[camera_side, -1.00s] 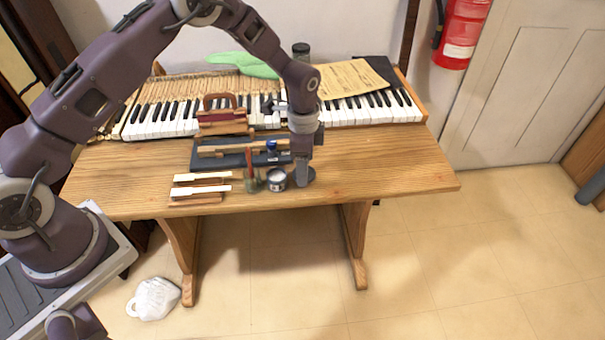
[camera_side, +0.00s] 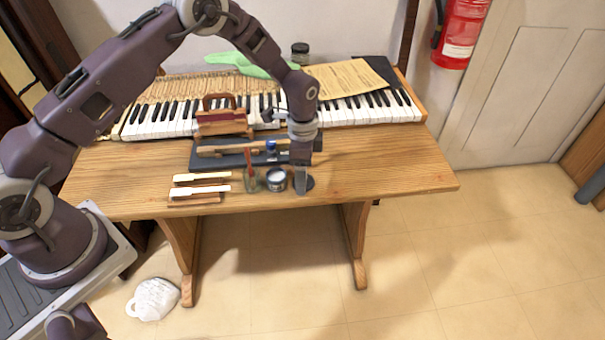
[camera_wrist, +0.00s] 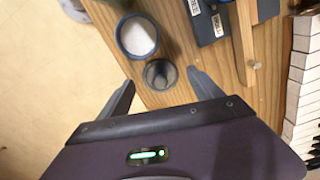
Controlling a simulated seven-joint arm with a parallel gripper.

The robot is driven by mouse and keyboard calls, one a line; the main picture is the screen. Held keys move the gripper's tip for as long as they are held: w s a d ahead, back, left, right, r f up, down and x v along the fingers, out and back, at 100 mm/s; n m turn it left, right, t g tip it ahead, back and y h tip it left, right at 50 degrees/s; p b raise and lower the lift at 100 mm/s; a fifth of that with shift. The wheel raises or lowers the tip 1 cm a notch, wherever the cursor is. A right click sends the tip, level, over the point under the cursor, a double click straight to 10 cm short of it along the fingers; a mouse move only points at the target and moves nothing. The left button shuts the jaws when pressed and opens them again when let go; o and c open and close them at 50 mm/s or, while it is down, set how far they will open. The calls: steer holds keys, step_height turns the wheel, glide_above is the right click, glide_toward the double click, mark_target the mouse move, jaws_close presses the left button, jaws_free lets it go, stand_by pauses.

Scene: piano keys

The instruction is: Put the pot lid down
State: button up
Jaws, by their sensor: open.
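The pot lid (camera_wrist: 160,74) is a small dark round disc with a knob on top. It lies on the wooden table between and just beyond my fingertips in the wrist view. In the side view the lid (camera_side: 307,183) is partly hidden behind my finger near the table's front edge. My gripper (camera_wrist: 161,80) is open, with one finger on each side of the lid. In the side view my gripper (camera_side: 301,185) points down at the lid. The pot (camera_wrist: 137,37), open with white contents, stands beside the lid; it also shows in the side view (camera_side: 276,180).
A glass jar with a red-handled brush (camera_side: 250,180) stands left of the pot. Pale key sticks (camera_side: 200,188) lie farther left. A dark tray (camera_side: 225,161) with a blue-capped bottle (camera_side: 271,148) sits behind. The piano keyboard (camera_side: 370,108) spans the back. The table's right side (camera_side: 390,165) is clear.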

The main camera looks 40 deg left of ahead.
steer(key=s+a+r+n+t, duration=0.1)
steer(key=s+r+n, duration=0.15)
steer(key=r, duration=1.75)
steer(key=s+a+r+n+t, duration=0.2)
steer(key=s+r+n, duration=0.1)
steer(key=s+r, duration=0.75)
steer(key=s+r+n+t, duration=0.1)
steer(key=s+n, duration=0.1)
steer(key=s, duration=0.7)
steer(key=s+a+r+n+t, duration=0.1)
steer(key=s+r+n, duration=0.1)
steer(key=s, duration=0.8)
steer(key=shift+n+t, duration=0.3)
steer(key=shift+n, duration=0.55)
